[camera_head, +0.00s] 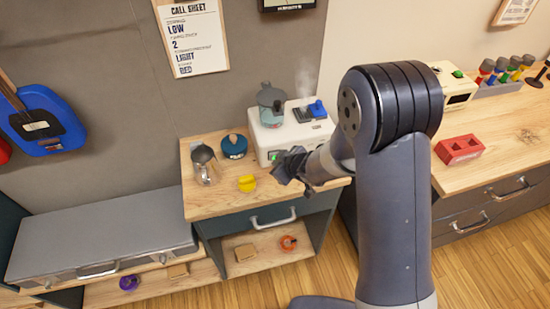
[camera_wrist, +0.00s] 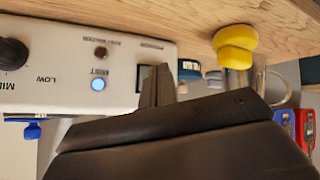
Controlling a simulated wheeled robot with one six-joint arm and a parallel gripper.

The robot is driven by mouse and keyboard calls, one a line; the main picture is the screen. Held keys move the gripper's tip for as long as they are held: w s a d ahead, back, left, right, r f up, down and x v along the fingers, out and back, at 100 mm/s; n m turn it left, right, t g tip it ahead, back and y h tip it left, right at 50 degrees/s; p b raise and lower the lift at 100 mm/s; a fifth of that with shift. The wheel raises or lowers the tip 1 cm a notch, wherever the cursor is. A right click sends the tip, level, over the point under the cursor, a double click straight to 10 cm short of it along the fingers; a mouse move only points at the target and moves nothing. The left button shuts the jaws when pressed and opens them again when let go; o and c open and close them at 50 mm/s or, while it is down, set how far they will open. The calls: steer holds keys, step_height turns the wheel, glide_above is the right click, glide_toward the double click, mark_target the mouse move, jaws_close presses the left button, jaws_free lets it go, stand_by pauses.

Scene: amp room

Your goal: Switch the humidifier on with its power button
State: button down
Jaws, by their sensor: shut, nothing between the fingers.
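The humidifier is a white box (camera_head: 318,132) on the wooden cabinet top, with a green light on its front and pale mist rising above it. In the wrist view its panel (camera_wrist: 60,65) appears upside down, with a lit blue lamp marked MIST, a dark red lamp and a black knob. The power button (camera_wrist: 142,78) sits under the POWER label, partly hidden behind my fingertips. My gripper (camera_head: 283,170) is shut and empty, its tips (camera_wrist: 157,82) at the panel beside the button. I cannot tell whether they touch it.
A yellow object (camera_head: 247,184) stands near the cabinet's front, close to my gripper; it also shows in the wrist view (camera_wrist: 236,42). A red block (camera_head: 459,149) lies on the right counter.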

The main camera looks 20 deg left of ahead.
steer(key=shift+s+d+f+b, duration=0.1)
steer(key=shift+s+d+b, duration=0.3)
steer(key=shift+s, duration=0.15)
steer(key=shift+s+d+f+b, duration=0.1)
steer(key=shift+s+d+b, duration=0.25)
steer(key=shift+s, duration=0.2)
steer(key=shift+s+d+r+b, duration=0.1)
steer(key=shift+s+d+b, duration=0.25)
steer(key=shift+s, duration=0.35)
steer(key=shift+s+d+r+b, duration=0.1)
steer(key=shift+s+d+b, duration=0.15)
steer(key=shift+s+d, duration=0.35)
steer(key=shift+s+a, duration=0.1)
steer(key=shift+a, duration=0.05)
